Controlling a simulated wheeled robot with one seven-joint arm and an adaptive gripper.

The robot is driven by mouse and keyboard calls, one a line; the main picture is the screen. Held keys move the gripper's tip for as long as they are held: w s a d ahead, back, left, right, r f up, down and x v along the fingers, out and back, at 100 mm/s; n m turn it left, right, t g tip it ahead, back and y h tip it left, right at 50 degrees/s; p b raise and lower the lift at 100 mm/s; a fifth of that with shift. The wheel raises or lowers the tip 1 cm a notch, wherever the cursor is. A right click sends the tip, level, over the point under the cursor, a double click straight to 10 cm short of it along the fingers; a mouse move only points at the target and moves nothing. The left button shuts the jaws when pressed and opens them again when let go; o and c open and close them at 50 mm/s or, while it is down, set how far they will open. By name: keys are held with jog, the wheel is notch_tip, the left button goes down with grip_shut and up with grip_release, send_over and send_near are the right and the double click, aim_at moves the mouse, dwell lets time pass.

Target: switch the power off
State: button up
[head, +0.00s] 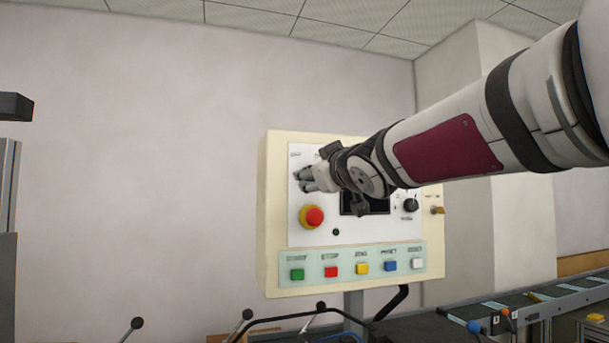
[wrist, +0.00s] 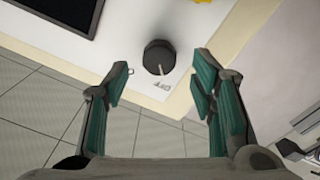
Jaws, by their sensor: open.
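The cream control panel (head: 272,215) is mounted on a post against the wall. In the wrist view, a black rotary knob (wrist: 158,57) with a pale pointer line sits near a corner of its white face, beside a small label I cannot read. My gripper (head: 304,180) is at the panel's upper left in the head view, hiding the knob there. In the wrist view, my gripper (wrist: 160,82) is open and empty, one finger on each side of the knob in the picture. I cannot tell whether the fingers touch the panel.
A red emergency stop button (head: 314,217) sits below my gripper. A dark screen (head: 352,206), another black knob (head: 410,205) and a yellow switch (head: 437,210) are to the right. A row of coloured buttons (head: 362,267) runs along the bottom. A conveyor (head: 540,300) stands lower right.

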jog(key=v, duration=0.7)
jog(key=shift+s+d, duration=0.15)
jog(key=shift+s, duration=0.2)
jog(key=s+d+f+m+g+h, duration=0.35)
jog(key=s+d+f, duration=0.25)
jog(key=d+f, duration=0.3)
jog(key=s+d+f+m+g, duration=0.2)
jog(key=s+f+m+g, duration=0.3)
jog(key=s+f, duration=1.7)
notch_tip(320, 180, down, 3)
jog(key=g+h, duration=0.1)
jog(key=g, duration=0.3)
jog(key=shift+s+d+f, duration=0.2)
jog(key=shift+s, duration=0.1)
